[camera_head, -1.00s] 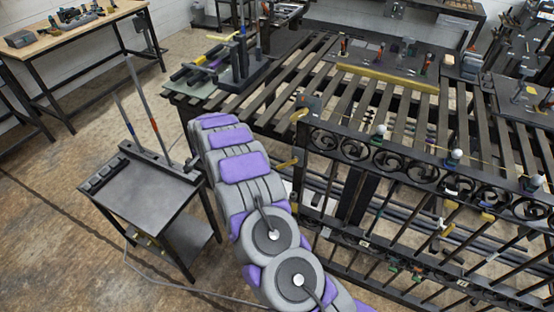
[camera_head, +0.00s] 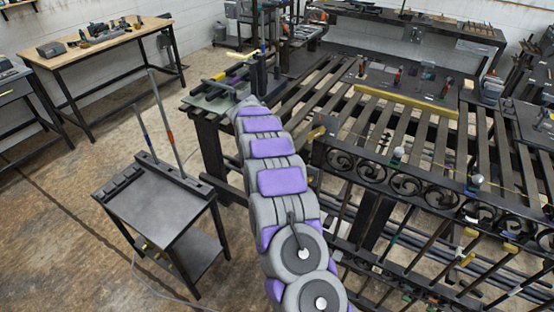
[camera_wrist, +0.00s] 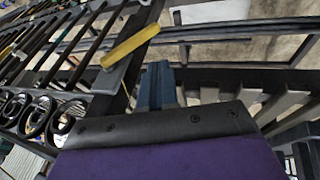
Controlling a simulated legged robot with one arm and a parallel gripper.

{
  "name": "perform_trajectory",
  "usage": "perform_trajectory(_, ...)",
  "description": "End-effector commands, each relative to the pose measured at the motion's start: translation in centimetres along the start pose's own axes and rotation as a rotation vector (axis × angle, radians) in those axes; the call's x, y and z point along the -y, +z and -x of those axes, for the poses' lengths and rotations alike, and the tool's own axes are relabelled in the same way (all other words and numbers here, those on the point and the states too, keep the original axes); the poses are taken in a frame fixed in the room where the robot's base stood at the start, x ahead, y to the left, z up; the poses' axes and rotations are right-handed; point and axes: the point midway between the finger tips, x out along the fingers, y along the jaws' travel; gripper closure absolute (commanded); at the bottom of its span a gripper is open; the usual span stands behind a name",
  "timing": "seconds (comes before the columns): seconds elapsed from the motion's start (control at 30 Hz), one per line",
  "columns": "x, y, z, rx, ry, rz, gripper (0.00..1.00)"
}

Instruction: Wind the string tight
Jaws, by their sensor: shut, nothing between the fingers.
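The scroll gate (camera_head: 400,185) lies across the slatted bench at the right of the head view. A thin pale string (camera_head: 435,170) runs along its upper side from near a grey end plate (camera_head: 326,124). In the wrist view a yellow cylindrical handle (camera_wrist: 130,46) stands near the gate's scrolls (camera_wrist: 38,112). My gripper (camera_wrist: 157,72) is shut and empty, its blue-grey fingers just below and right of the handle; I cannot tell whether they touch it. In the head view my arm hides the gripper. How taut the string is cannot be told.
A black side table (camera_head: 160,200) with upright rods stands left of my arm. A yellow bar (camera_head: 405,101) lies across the bench slats. A wooden-topped workbench (camera_head: 100,45) stands back left; open floor lies between.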

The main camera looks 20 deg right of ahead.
Motion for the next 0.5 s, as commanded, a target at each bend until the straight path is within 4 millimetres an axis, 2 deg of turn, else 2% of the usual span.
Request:
perform_trajectory(0.03,0.0,0.1,-1.3,0.001,0.002,0.001,1.0)
perform_trajectory(0.2,0.0,0.1,-4.6,0.001,0.0,0.0,1.0)
perform_trajectory(0.5,-1.7,0.8,-7.0,-0.001,-0.002,0.002,1.0)
